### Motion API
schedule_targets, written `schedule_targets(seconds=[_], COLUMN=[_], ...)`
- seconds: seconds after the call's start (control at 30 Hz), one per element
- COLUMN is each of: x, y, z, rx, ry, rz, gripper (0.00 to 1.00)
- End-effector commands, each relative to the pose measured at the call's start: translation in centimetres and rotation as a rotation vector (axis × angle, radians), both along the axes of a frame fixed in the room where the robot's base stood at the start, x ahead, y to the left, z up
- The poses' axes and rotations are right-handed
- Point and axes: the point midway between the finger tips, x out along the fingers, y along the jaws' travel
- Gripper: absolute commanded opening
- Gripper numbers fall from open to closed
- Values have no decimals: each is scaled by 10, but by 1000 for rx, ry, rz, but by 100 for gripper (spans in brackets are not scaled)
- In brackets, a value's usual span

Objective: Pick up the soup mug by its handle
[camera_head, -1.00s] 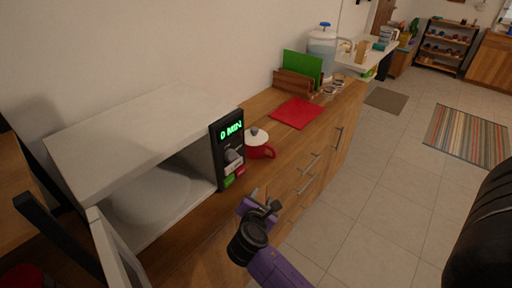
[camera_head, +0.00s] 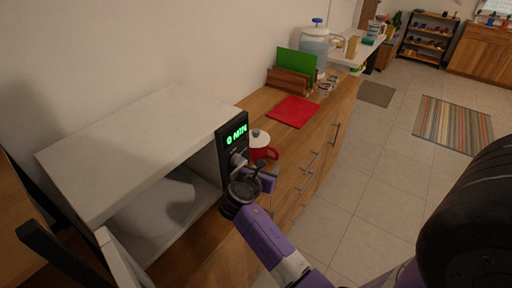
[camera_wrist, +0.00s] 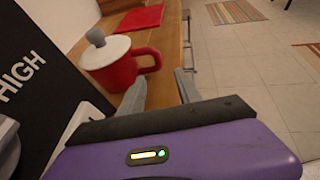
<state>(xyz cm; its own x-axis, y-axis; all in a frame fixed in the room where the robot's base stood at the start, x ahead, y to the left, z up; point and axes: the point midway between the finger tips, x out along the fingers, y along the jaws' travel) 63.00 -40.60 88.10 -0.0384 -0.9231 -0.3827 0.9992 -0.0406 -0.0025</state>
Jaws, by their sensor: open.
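The soup mug is red with a white lid and grey knob. In the head view the soup mug (camera_head: 259,146) stands on the wooden counter just beyond the microwave's control panel. In the wrist view the soup mug (camera_wrist: 110,66) is at upper left, its red handle (camera_wrist: 148,60) turned to the right. My gripper (camera_head: 266,170) is at the counter's front edge, beside the panel and short of the mug. In the wrist view the fingers of my gripper (camera_wrist: 160,88) are apart and empty, with the handle just beyond them. They do not appear to touch it.
The open microwave (camera_head: 140,140) stands close on the left, its black panel (camera_head: 233,150) beside my gripper. A red mat (camera_head: 294,111), a green board (camera_head: 297,66) in a wooden rack and a water dispenser (camera_head: 314,45) are farther along.

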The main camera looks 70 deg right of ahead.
Motion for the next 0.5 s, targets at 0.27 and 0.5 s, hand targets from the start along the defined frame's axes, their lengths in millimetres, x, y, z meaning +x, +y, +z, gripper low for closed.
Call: schedule_targets(seconds=[0.27, 0.5], x=[-2, -2], y=[-46, -61], z=[1, 1], rx=[0, 0], ry=[-2, -2], rz=[-1, -1], gripper=[40, 40])
